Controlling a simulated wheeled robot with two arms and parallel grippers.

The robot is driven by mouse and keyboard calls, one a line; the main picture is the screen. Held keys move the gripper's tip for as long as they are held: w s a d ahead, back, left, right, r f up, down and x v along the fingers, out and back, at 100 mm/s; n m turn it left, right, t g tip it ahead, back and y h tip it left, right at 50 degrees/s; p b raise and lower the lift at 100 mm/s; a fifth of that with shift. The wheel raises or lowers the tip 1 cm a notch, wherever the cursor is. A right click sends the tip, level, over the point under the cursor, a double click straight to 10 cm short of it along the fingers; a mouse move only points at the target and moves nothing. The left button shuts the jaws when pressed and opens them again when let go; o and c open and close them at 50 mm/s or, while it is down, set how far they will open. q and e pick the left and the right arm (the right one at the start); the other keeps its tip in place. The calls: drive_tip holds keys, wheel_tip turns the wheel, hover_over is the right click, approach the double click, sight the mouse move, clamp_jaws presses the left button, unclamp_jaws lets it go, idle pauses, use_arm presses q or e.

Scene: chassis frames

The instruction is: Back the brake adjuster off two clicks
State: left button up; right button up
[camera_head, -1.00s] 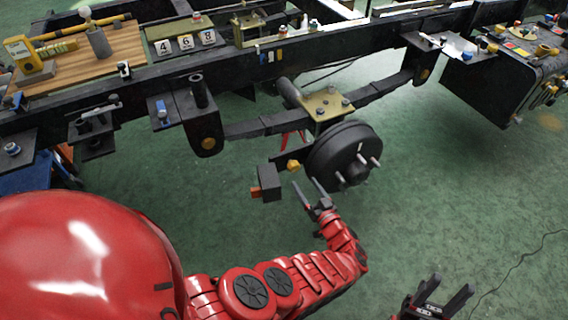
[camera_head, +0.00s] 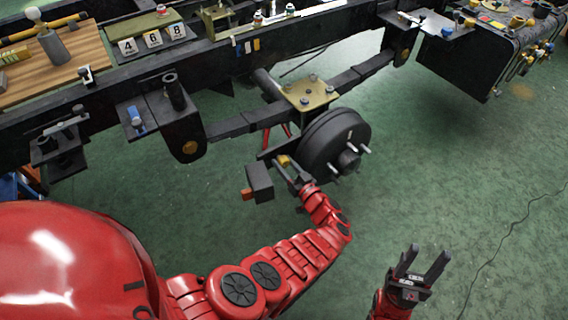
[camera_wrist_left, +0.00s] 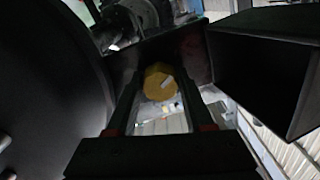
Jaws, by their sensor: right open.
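The brake adjuster is a small yellow knob (camera_head: 284,160) beside the dark brake drum (camera_head: 327,138). In the left wrist view the yellow knob (camera_wrist_left: 159,84) shows between the two fingers. My left gripper (camera_head: 286,171) is open with its fingers reaching up to the knob, one on each side; I cannot tell whether they touch it. My right gripper (camera_head: 428,258) is open and empty, low at the right above the floor, apart from the drum.
A dark box with an orange end (camera_head: 258,181) sits just left of the knob. The chassis rail (camera_head: 290,57) and leaf spring (camera_head: 232,126) run behind. A yellowish plate (camera_head: 308,93) sits above the drum. Green floor at the right is clear except for a thin cable (camera_head: 490,262).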

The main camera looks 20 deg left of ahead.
use_arm(q)
clamp_jaws()
